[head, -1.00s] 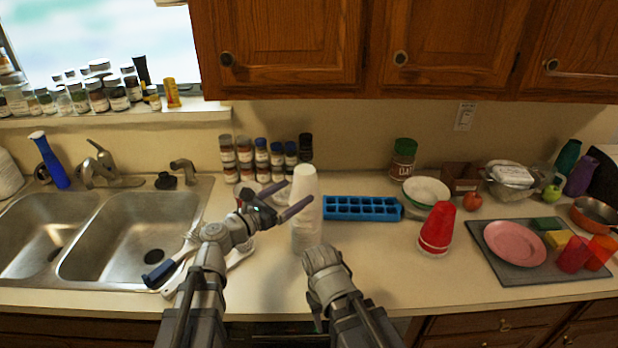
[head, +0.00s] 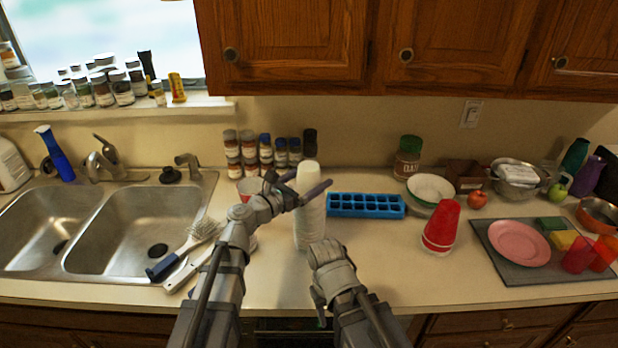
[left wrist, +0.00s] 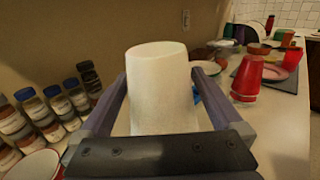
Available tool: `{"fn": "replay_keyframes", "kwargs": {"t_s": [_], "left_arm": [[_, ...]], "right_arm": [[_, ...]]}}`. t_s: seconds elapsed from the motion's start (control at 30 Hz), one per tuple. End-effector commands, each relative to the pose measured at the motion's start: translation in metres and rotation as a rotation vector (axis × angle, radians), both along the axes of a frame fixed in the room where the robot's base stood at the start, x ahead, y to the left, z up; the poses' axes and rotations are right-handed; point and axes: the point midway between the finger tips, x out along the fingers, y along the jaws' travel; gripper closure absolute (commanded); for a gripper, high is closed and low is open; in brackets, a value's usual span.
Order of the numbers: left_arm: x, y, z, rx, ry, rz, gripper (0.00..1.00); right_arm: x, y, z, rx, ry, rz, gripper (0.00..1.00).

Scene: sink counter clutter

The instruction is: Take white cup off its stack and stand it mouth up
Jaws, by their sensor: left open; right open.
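A tall stack of white cups (head: 309,230) stands mouth down on the counter, in the middle of the head view. Its top white cup (head: 308,170) also fills the middle of the left wrist view (left wrist: 160,85). My left gripper (head: 305,187) is open, with one finger on each side of the stack near its top. In the left wrist view the fingers (left wrist: 160,95) flank the cup, with a gap visible on the right. My right gripper (head: 325,275) is low in front of the stack, near the counter's front; its fingertips are mostly hidden.
A blue ice tray (head: 366,206) lies right of the stack, then a red cup stack (head: 441,227). Spice jars (head: 265,150) stand behind. A brush (head: 190,245) lies left, beside the sink (head: 135,235). Counter between the stack and red cups is clear in front.

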Motion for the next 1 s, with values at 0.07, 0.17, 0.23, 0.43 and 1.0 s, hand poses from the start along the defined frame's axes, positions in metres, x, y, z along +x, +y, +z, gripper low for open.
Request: {"fn": "replay_keyframes", "kwargs": {"t_s": [0.07,0.17,0.23,0.43,1.0], "left_arm": [[0.0117,-0.01,0.0,0.0,0.0,-0.003,0.0],[0.0171,-0.016,0.0,0.0,0.0,-0.001,0.0],[0.0172,-0.0166,0.0,0.0,0.0,0.0,0.0],[0.0163,-0.0161,0.0,0.0,0.0,0.0,0.07],[0.0162,-0.016,0.0,0.0,0.0,0.0,0.66]], "right_arm": [[0.0,0.0,0.0,0.0,0.0,0.0,0.5],[0.0,0.0,0.0,0.0,0.0,0.0,0.5],[0.0,0.0,0.0,0.0,0.0,0.0,0.5],[0.0,0.0,0.0,0.0,0.0,0.0,0.5],[0.0,0.0,0.0,0.0,0.0,0.0,0.5]]}}
